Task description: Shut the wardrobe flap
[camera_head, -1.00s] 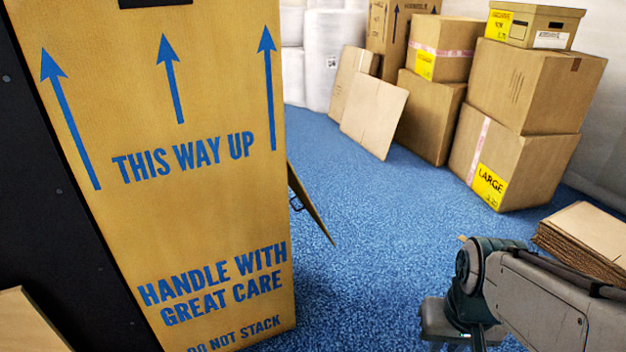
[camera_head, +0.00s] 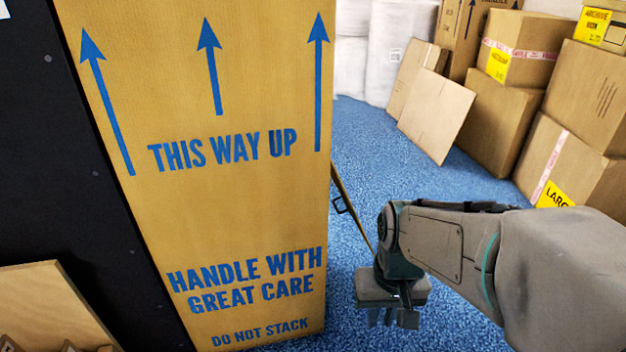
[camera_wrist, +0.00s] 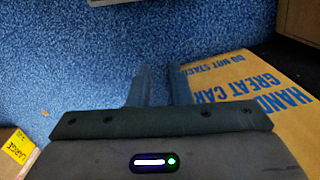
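The wardrobe carton (camera_head: 240,220) stands upright at the left, tan with blue arrows and lettering. My gripper (camera_head: 392,318) hangs low over the blue floor, right of the carton and close to the flap in the picture. Whether it touches the flap I cannot tell. In the wrist view, the two fingers (camera_wrist: 159,88) are apart with only floor between them, and the carton (camera_wrist: 232,75) lies to their right.
A flat cardboard sheet (camera_head: 437,115) leans near stacked cartons (camera_head: 572,165) at the right rear. White wrapped rolls (camera_head: 398,50) stand at the back. A dark panel (camera_head: 70,150) borders the carton's left. Blue floor (camera_head: 385,160) is clear behind the flap.

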